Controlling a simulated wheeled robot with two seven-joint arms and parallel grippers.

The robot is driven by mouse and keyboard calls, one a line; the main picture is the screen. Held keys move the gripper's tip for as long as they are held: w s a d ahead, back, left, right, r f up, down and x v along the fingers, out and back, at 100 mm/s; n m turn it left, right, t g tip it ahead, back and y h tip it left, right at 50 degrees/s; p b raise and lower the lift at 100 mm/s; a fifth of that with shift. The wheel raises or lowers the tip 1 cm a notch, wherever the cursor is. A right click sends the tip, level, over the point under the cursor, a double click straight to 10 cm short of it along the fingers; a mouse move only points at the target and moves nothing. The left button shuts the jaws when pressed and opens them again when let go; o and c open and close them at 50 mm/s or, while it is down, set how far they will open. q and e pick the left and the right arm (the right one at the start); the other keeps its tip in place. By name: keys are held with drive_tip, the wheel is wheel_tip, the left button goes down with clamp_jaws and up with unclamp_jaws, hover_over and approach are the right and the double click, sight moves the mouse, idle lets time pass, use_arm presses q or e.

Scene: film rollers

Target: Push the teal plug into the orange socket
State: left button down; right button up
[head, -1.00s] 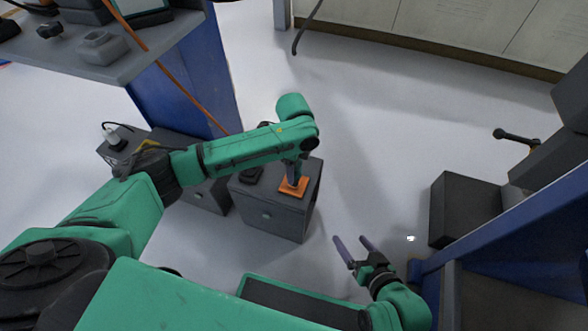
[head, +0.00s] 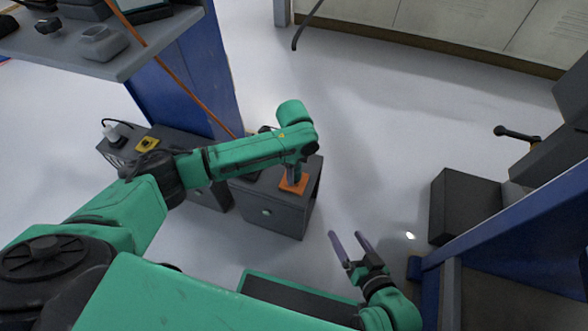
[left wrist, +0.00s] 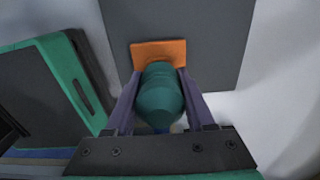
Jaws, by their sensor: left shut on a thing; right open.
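The teal plug (left wrist: 160,95) sits between the two purple fingers of my left gripper (left wrist: 160,108), which is shut on it. In the left wrist view the plug is right in front of the orange socket (left wrist: 158,50) and covers part of it. I cannot tell how far the plug is inside the socket. In the head view the orange socket (head: 294,182) lies on top of a dark grey cabinet (head: 270,212), and my left gripper (head: 295,175) points down over it. The plug is hidden there. My right gripper (head: 349,240) is open and empty above the floor at right.
A grey shelf (head: 125,60) with dark objects is at upper left. A dark box (head: 462,207) stands at right. The middle floor is clear.

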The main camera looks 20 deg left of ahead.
idle(0.4)
use_arm(q)
drive_tip(key=shift+p, duration=0.5)
drive_tip(key=shift+p, duration=0.5)
drive_tip(key=shift+f, duration=0.7)
drive_tip(key=shift+c, duration=0.9)
unclamp_jaws()
